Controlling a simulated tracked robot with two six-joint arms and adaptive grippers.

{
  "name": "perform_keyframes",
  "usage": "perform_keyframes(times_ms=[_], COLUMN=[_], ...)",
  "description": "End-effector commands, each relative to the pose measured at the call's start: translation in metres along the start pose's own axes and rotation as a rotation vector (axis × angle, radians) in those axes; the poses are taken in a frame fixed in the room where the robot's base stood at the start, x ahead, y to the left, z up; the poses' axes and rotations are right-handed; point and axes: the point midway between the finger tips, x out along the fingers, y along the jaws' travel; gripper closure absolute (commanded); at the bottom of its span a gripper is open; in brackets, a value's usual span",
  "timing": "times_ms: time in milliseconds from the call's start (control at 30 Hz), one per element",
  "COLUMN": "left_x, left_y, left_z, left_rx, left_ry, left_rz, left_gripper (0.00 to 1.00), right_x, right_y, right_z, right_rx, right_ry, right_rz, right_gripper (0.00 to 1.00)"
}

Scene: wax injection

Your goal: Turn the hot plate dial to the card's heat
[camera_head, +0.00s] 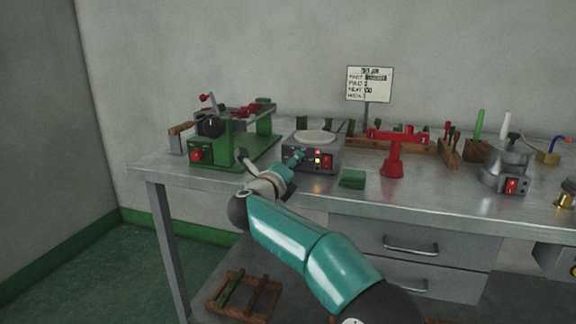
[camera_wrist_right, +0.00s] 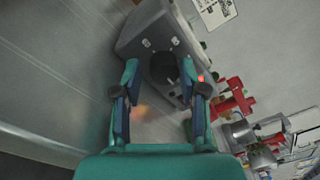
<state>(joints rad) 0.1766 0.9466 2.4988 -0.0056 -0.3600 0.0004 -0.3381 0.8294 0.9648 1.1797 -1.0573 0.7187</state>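The hot plate (camera_head: 337,151) is a grey box with a pale round plate on top, standing on the bench. Its front has a red switch and small lit lamps. The card (camera_head: 369,84) stands on a post behind it; its heat line is too small to read surely. In the right wrist view, the dark round dial (camera_wrist_right: 164,68) lies between the two spread fingertips of my right gripper (camera_wrist_right: 166,82). The dial's pointer cannot be made out. My left gripper is out of view.
A green machine (camera_head: 235,140) with red knobs stands left of the hot plate. The bench front edge is clear.

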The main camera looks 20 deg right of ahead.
Motion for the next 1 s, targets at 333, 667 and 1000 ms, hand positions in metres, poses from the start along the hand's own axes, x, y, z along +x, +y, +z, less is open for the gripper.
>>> perform_keyframes(times_ms=[333,667,1000], left_x=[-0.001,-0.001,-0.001], left_y=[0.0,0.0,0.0], left_z=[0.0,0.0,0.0], left_rx=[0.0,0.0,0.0], left_ry=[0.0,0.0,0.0], left_rz=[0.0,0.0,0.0], left_gripper=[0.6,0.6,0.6], right_x=[-0.005,-0.056,-0.111], right_y=[-0.002,-0.001,0.002], right_z=[0.0,0.002,0.001], right_rx=[0.001,-0.001,0.0], right_ry=[0.001,-0.003,-0.001], right_rz=[-0.003,-0.001,0.0], right_gripper=[0.58,0.58,0.58])
